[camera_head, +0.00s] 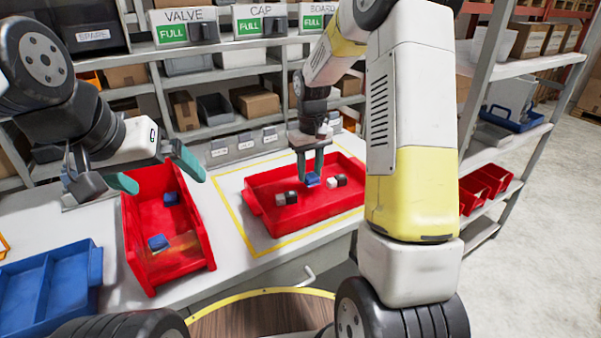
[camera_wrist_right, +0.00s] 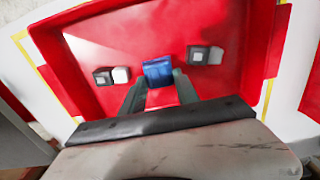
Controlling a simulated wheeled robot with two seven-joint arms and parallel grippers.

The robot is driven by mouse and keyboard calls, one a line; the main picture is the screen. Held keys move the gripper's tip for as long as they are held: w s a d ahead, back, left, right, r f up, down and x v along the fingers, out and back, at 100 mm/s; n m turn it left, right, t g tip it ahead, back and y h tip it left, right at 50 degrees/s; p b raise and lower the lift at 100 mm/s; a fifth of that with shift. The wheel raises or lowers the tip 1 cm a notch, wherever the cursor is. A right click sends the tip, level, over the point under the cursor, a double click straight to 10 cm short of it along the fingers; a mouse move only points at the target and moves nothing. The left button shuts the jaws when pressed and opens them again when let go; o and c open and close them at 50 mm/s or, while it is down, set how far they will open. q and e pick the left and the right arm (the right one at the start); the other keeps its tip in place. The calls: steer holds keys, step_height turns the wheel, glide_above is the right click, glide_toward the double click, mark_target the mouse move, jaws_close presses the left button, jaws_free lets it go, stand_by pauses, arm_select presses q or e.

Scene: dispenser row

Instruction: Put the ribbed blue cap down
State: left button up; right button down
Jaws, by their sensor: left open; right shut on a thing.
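The ribbed blue cap (camera_head: 312,179) is between the fingertips of my right gripper (camera_head: 314,172), over the red tray (camera_head: 258,207) in the yellow-outlined area. In the right wrist view the cap (camera_wrist_right: 158,71) sits between the two fingers, with the tray floor behind it. I cannot tell whether the cap touches the tray floor. A black-and-white part lies on each side of it, left (camera_head: 286,198) and right (camera_head: 336,181). My left gripper (camera_head: 160,172) is open and empty near the red bin at the left.
The red bin (camera_head: 205,240) holds two blue parts (camera_head: 158,243). A blue divided tray (camera_head: 50,285) stands at the front left. Dispensers labelled VALVE, CAP and BOARD (camera_head: 262,22) stand on the shelf behind. A metal shelf rack (camera_head: 490,100) is at the right.

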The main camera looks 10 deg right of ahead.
mark_target(310, 174)
steer(key=shift+f, duration=2)
steer(key=shift+f, duration=0.1)
steer(key=c, duration=0.9)
jaws_free()
